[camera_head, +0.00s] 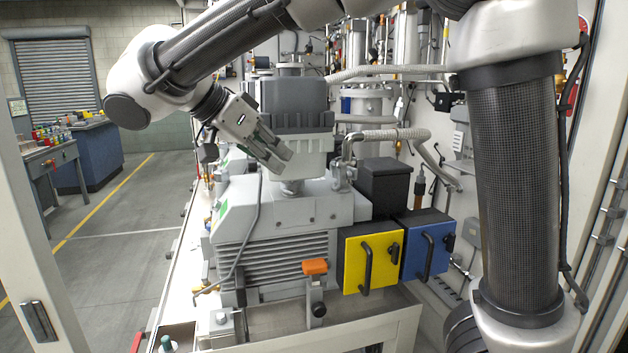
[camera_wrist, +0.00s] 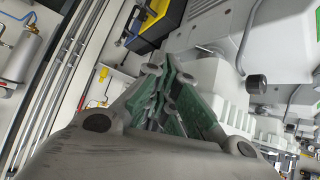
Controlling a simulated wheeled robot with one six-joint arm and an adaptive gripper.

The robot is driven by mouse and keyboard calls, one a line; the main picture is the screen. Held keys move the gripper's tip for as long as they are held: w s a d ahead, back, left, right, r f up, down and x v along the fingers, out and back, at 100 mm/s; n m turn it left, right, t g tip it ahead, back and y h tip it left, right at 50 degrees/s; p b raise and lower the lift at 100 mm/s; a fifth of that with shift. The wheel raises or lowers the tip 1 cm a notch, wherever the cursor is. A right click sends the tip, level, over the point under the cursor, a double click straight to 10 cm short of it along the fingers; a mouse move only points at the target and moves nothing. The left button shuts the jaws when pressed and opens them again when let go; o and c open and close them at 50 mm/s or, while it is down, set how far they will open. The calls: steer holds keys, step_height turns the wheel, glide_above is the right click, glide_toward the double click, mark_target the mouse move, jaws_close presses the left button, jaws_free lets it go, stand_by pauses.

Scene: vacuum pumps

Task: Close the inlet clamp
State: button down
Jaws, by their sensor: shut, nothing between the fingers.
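My gripper (camera_head: 284,161) is shut and empty, in front of the light grey housing on top of the vacuum pump (camera_head: 275,250). It points down and to the right, just above a small metal fitting (camera_head: 292,188) on the pump's top. A metal pipe elbow (camera_head: 346,152) with a flange joint (camera_head: 342,178) stands to the right of the gripper. I cannot tell for sure which joint carries the inlet clamp, or whether it is open. In the wrist view, my gripper (camera_wrist: 160,70) has its green-sided fingers together, with the grey pump body behind.
A yellow box (camera_head: 367,262) and a blue box (camera_head: 426,245) with black handles hang right of the pump. A black box (camera_head: 385,183) sits behind them. A ribbed hose (camera_head: 395,134) runs from the elbow. Open floor (camera_head: 125,220) lies to the left.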

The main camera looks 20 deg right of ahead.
steer(key=w+d+f, duration=0.2)
steer(key=d+f, duration=0.1)
steer(key=d, duration=0.2)
steer(key=w+d+f+m, duration=0.1)
steer(key=d+f, duration=0.2)
steer(key=d, duration=0.3)
steer(key=shift+w+f, duration=0.35)
steer(key=shift+d, duration=0.1)
